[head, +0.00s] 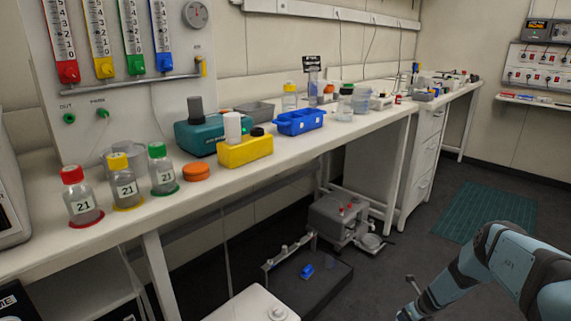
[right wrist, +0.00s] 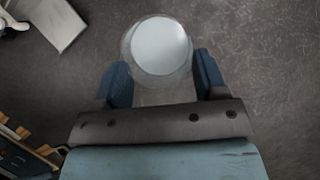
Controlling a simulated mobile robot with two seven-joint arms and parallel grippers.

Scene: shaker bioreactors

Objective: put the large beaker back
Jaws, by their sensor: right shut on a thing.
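In the right wrist view, a clear round beaker (right wrist: 162,47) with a pale disc-shaped end facing the camera sits between the blue fingers of my right gripper (right wrist: 160,68). The fingers are shut on its sides, and dark floor shows around it. In the head view my right arm reaches in at the lower right, beside the bench; the beaker and fingers are not clearly seen there. My left gripper is in neither view.
The long white bench (head: 225,178) holds capped bottles, a yellow block (head: 245,151), a blue rack (head: 300,121) and several vessels farther back. Below it stand a grey device (head: 335,218) and a dark tray (head: 325,290). A green mat (head: 486,213) lies on the open floor.

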